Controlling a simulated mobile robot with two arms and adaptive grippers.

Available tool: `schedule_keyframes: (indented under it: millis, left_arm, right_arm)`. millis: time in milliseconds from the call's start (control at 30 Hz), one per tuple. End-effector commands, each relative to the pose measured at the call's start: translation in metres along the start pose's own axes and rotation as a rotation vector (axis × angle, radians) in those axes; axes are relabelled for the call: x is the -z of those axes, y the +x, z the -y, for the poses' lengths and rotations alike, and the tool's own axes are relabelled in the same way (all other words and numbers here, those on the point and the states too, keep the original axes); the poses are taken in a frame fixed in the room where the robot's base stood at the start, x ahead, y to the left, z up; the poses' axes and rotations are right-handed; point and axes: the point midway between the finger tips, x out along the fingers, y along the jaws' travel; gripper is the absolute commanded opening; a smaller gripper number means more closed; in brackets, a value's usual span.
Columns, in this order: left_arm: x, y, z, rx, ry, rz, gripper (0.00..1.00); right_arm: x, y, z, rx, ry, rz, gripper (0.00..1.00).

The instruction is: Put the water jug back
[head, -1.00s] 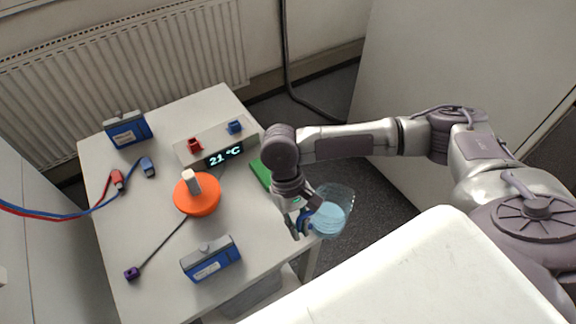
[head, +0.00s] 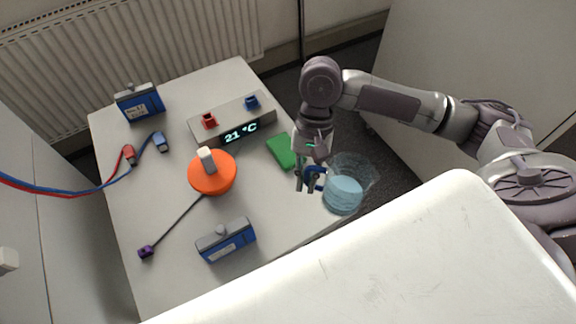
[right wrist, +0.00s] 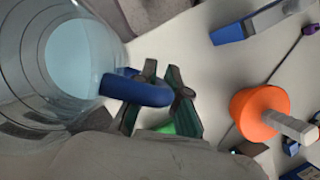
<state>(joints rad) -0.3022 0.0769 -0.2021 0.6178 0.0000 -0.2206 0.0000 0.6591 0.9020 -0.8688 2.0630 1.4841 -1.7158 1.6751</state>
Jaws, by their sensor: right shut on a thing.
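The water jug (head: 345,190) is a clear vessel with pale blue water and a blue handle (head: 315,179). My right gripper (head: 306,184) is shut on this handle, with the jug body to its right in the head view. The jug overlaps the right front corner of the table; I cannot tell whether its base touches the top. In the right wrist view the jug (right wrist: 75,55) fills the upper left, and its blue handle (right wrist: 136,90) reaches between the fingers of my right gripper (right wrist: 160,100). My left gripper is not in view.
On the white table (head: 180,225) are an orange disc-shaped item (head: 212,174), a green block (head: 281,152), a display unit reading 21 °C (head: 235,120), two blue boxes (head: 226,240) (head: 140,101) and cables. A large white surface (head: 420,260) fills the front.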

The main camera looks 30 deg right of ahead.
Motion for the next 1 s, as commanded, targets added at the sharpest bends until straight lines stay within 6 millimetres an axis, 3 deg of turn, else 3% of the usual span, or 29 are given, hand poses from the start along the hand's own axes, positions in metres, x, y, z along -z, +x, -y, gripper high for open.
schedule_keyframes:
  millis: [100,333,567,800,1000]
  left_arm:
    - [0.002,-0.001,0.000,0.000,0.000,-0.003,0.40]
    - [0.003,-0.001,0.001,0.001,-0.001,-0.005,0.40]
    - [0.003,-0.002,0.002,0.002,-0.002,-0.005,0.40]
    - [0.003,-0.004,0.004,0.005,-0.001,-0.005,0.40]
    - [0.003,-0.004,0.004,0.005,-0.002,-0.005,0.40]
  right_arm:
    - [0.015,0.010,0.026,0.001,-0.001,0.002,0.00]
    - [0.037,0.023,0.058,0.000,-0.002,0.001,0.00]
    - [0.044,0.033,0.064,-0.002,-0.001,0.000,0.00]
    - [0.056,0.061,0.063,-0.002,0.000,-0.001,0.00]
    - [0.057,0.063,0.063,-0.001,-0.002,-0.002,0.00]
